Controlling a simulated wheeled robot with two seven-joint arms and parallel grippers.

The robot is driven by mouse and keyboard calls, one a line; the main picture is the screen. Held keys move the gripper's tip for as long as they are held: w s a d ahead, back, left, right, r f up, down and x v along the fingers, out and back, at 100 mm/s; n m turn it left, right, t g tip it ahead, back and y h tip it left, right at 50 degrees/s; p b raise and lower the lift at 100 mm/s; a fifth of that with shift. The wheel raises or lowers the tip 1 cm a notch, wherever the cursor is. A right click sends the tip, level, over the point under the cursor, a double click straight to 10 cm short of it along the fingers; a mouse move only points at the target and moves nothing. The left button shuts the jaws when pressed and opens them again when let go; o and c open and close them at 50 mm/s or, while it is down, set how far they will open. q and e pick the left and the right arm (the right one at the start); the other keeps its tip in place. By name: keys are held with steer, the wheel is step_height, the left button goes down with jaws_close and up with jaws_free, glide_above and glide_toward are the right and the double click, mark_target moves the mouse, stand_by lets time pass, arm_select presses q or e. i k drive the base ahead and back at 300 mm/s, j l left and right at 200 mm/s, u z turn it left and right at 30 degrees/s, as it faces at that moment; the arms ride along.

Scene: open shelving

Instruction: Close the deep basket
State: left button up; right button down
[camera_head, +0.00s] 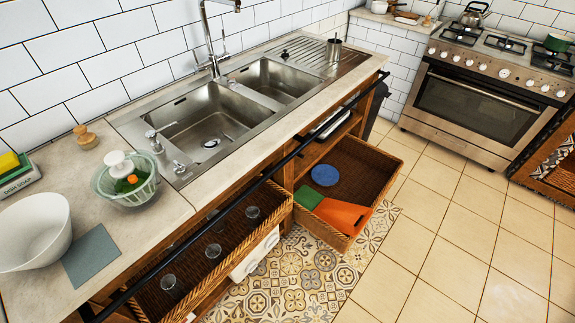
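A deep wicker basket (367,164) sticks out from the wooden shelving under the right part of the sink counter, over the tiled floor. It is pulled out, with its open top showing. Inside lie a blue round plate (325,175), a green flat item (308,197) and an orange flat item (342,216). Neither of my grippers is in view, so nothing of mine is seen touching the basket.
A second wicker basket holding several glasses (252,212) sits left of it under the counter. A dark rail (240,193) runs along the counter's front edge. An oven (478,100) stands at the back right. The tiled floor (430,250) beside the basket is clear.

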mark_target(368, 174)
steer(key=i+l+u, duration=0.2)
steer(key=l+u, duration=0.2)
steer(key=l, duration=0.4)
steer(key=i+l+u, duration=0.1)
steer(key=l+u, duration=0.35)
steer(key=l, duration=0.4)
steer(key=l+u, duration=0.4)
steer(key=l, duration=0.45)
